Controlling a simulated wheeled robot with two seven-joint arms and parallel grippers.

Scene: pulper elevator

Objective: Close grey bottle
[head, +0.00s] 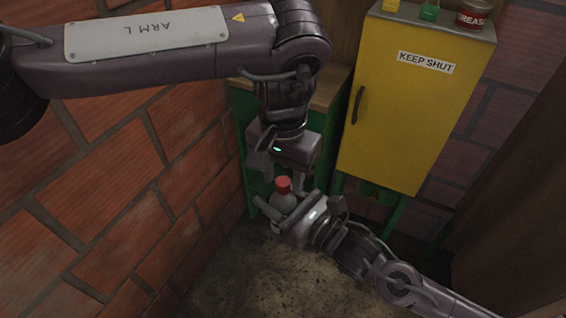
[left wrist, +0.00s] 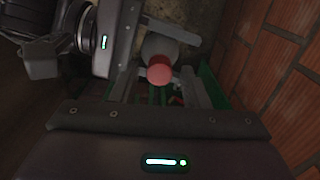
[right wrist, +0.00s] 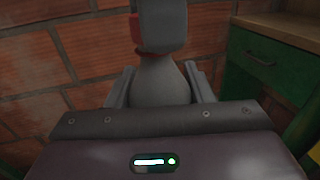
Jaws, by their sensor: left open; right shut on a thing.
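The grey bottle (head: 281,201) stands upright low by the brick wall, with a red cap (head: 283,185) at its top. My right gripper (head: 283,211) is shut on the bottle's body from the side, and the right wrist view shows the bottle (right wrist: 160,84) between its fingers. My left gripper (head: 284,177) points down above the bottle, open, with its fingers around the cap's level. In the left wrist view the cap (left wrist: 159,73) lies between the open fingers, apart from them as far as I can tell. In the right wrist view a left finger partly hides the cap (right wrist: 135,28).
A yellow cabinet (head: 395,110) marked KEEP SHUT stands at the back right, with a red grease tin (head: 474,18) on top. A green wooden-topped cabinet (head: 243,125) is behind my grippers. The brick wall (head: 130,170) is close on the left. Bare floor (head: 240,285) lies in front.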

